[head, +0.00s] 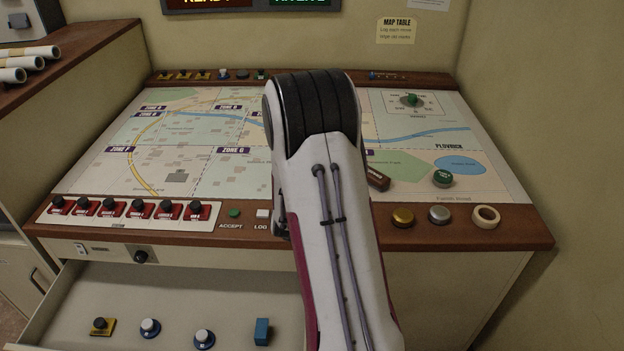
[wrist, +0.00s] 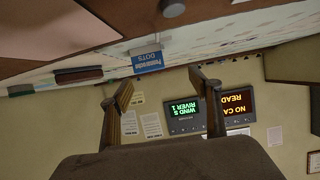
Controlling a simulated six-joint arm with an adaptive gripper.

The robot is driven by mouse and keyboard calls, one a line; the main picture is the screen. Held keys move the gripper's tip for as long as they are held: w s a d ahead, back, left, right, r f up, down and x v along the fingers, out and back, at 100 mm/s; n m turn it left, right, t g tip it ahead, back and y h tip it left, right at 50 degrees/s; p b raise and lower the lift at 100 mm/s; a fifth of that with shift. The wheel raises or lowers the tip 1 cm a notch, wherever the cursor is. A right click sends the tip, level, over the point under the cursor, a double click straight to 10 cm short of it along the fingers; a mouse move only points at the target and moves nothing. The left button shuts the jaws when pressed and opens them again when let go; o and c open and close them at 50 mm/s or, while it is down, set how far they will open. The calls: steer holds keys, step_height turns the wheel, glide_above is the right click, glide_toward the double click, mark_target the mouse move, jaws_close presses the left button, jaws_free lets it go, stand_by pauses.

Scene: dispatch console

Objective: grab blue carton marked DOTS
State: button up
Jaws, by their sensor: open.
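The blue carton marked DOTS (wrist: 148,62) shows in the wrist view, which is upside down, with its lettered face towards the camera. It sits on the map table, left of centre in that view. My gripper (wrist: 158,84) is open, with its two brown fingers apart and nothing between them. The carton appears beyond the fingertips, not touching them. In the head view I cannot make out this carton or my gripper; my arm covers the middle of the table.
An open drawer (head: 180,310) holds several knobs and an unmarked-looking blue block (head: 262,331). Tape (head: 486,217) lies on the front edge. A lit display (wrist: 187,113) hangs behind.

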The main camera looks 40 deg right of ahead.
steer(key=shift+s+d+f+h, duration=0.4)
steer(key=shift+d+f, duration=0.15)
steer(key=shift+d, duration=0.15)
steer(key=shift+w, duration=0.1)
steer(key=shift+x, duration=1.25)
steer(key=shift+d, duration=0.1)
steer(key=shift+d+x, duration=0.2)
steer(key=shift+x, duration=2.2)
steer(key=shift+d+r, duration=0.1)
steer(key=shift+r, duration=0.05)
steer(key=c, duration=1.2)
